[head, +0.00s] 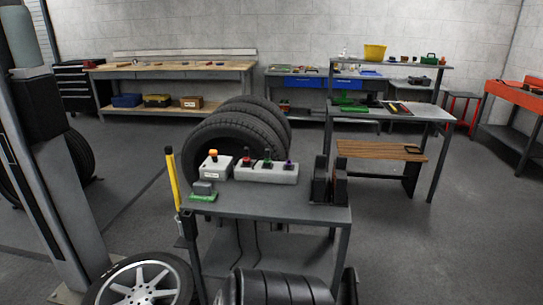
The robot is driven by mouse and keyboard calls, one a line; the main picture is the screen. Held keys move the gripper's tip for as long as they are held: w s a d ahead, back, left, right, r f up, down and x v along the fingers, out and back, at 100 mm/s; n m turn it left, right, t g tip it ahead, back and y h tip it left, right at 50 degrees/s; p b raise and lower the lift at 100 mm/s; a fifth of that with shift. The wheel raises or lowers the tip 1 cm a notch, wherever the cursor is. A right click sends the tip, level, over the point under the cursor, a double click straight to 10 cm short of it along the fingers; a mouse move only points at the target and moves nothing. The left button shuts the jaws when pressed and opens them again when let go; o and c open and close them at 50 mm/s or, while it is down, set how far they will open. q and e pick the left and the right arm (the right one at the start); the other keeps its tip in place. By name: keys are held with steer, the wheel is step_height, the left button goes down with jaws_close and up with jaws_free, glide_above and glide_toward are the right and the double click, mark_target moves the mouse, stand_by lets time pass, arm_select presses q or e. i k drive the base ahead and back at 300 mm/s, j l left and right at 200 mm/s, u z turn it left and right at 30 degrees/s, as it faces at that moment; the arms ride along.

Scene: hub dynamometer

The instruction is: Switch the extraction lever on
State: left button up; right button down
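A grey stand (262,205) in the middle of the head view carries a light grey control box (266,175) with several small levers, their knobs dark red, green and purple. To its left is a smaller light box (216,172) with an orange-yellow knob and a label too small to read. A long yellow lever (174,184) with a black grip stands upright at the stand's left edge. I cannot tell which of these is the extraction lever, nor any lever's on or off position. Neither of my grippers shows.
A small grey-and-green item (203,192) lies at the stand's front left; dark upright blocks (339,182) stand at its right end. Tyres (219,140) stand behind it. A wheel (145,284) and a black ribbed tyre or roller (275,288) are in front. Floor is open to the right.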

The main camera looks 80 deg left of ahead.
mark_target(213, 154)
steer(key=j+u, duration=0.3)
steer(key=j, duration=0.15)
steer(key=i+j+u, duration=0.25)
steer(key=j, duration=0.15)
steer(key=j+u, duration=0.1)
steer(key=u, duration=0.35)
steer(key=j+u, duration=0.1)
steer(key=u, duration=0.35)
steer(key=j+u, duration=0.1)
steer(key=u, duration=0.8)
steer(key=i+u, duration=0.1)
steer(key=u, duration=0.35)
steer(key=i+j+u, duration=0.1)
steer(key=u, duration=0.8)
steer(key=i, duration=0.05)
